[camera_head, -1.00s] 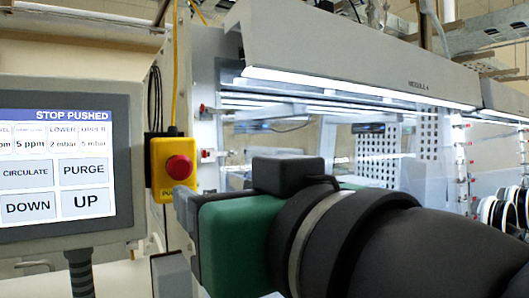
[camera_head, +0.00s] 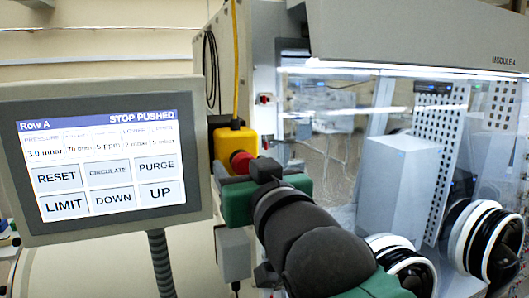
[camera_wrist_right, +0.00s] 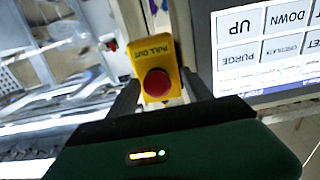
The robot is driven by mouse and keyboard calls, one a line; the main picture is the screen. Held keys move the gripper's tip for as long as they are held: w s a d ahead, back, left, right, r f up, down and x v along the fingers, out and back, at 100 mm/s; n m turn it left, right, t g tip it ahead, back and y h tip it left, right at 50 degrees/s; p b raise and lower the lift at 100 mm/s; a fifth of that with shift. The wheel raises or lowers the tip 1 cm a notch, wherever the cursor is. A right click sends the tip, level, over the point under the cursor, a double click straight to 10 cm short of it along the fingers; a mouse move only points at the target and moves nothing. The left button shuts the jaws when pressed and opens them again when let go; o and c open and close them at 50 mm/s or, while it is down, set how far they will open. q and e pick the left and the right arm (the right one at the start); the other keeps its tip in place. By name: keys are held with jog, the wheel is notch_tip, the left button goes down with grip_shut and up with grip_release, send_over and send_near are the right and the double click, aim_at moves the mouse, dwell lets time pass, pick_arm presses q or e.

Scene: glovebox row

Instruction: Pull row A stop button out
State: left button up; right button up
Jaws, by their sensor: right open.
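The red stop button (camera_head: 241,161) sits on a yellow box (camera_head: 232,138) fixed beside the glovebox; my right gripper partly covers it in the head view. In the right wrist view the red button (camera_wrist_right: 156,83) and its yellow box (camera_wrist_right: 148,58), marked PULL OUT, show between the two dark fingers. My right gripper (camera_head: 236,178) is open with its fingers either side of the button; I cannot tell whether they touch it. The screen (camera_head: 98,168) to the left reads Row A and STOP PUSHED. My left gripper is not in view.
The screen's grey housing (camera_head: 205,190) stands close to the left of the gripper. The glovebox window (camera_head: 330,130) and black-and-white glove ports (camera_head: 480,245) are to the right. A yellow cable (camera_head: 236,60) runs up from the button box.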

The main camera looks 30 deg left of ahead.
jog(key=shift+s+d+r, duration=0.1)
jog(key=shift+s+d, duration=0.05)
jog(key=shift+d, duration=0.3)
jog(key=shift+c, duration=0.5)
jog(key=shift+d, duration=0.25)
jog(key=shift+c, duration=1.2)
jog(key=shift+d, duration=0.15)
jog(key=shift+c, duration=1.1)
jog(key=shift+s+a, duration=0.15)
jog(key=shift+a, duration=0.05)
jog(key=c, duration=0.7)
grip_shut()
jog(key=shift+d, duration=0.1)
